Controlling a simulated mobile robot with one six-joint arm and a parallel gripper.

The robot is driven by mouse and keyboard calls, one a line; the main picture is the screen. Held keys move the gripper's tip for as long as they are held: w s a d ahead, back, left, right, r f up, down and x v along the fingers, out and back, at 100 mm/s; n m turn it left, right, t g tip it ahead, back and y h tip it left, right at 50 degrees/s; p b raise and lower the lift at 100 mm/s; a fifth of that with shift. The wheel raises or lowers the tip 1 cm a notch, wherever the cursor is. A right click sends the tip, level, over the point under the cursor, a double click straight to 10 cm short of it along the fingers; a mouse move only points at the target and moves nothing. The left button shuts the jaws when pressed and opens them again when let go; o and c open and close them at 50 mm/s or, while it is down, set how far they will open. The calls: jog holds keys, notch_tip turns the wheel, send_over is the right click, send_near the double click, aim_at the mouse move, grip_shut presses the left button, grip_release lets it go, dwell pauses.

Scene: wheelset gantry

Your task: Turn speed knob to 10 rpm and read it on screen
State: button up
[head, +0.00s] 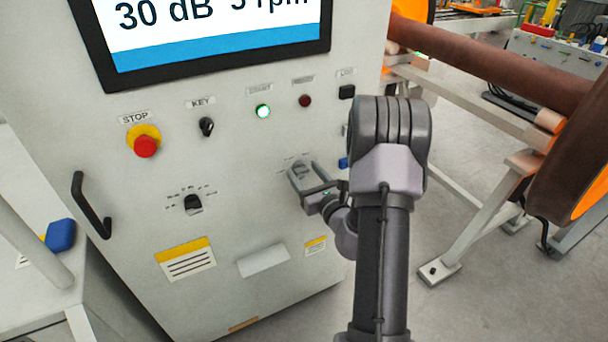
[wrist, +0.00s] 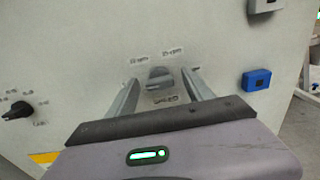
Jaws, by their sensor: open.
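The screen (head: 215,35) on the grey cabinet reads "30 dB" and what looks like "5 rpm", its upper part cut off. The speed knob (wrist: 160,77) is a grey knob between my fingers, with small labels around it; one seems to end in "rpm". It also shows in the head view (head: 299,171), partly covered by a finger. My gripper (wrist: 160,82) is open, one finger on each side of the knob. I cannot tell whether the fingers touch it. In the head view my gripper (head: 304,178) reaches the panel from the right.
A second black knob (head: 193,204) sits lower left, with the red stop button (head: 145,146), key switch (head: 206,127) and lit green button (head: 263,112) above. A black handle (head: 91,205) juts out at left. A blue part (wrist: 256,79) is right of the knob. The wheelset axle (head: 490,75) stands at right.

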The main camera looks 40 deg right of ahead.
jog(key=shift+w, duration=0.35)
grip_shut()
